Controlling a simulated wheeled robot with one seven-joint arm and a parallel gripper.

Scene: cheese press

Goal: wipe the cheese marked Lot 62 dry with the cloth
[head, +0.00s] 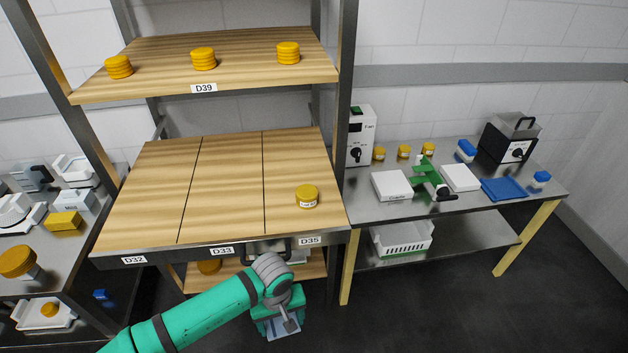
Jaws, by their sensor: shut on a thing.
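One yellow cheese (307,193) with a white label stands alone on the D35 section of the middle wooden shelf; the label is too small for me to read. My gripper (289,322) hangs low in front of the shelf unit, below the D35 edge. It is shut on a pale, light-blue flat thing that looks like the cloth (280,333); my gripper hides part of it. My gripper is apart from the cheese, below and nearer to me.
The D32 and D33 sections of the middle shelf (190,190) are bare. The D39 shelf (240,73) above holds three cheeses. A steel table (385,215) at right carries small jars, white boxes, a green device and a blue tray (503,189). Another bench with cheese is at left.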

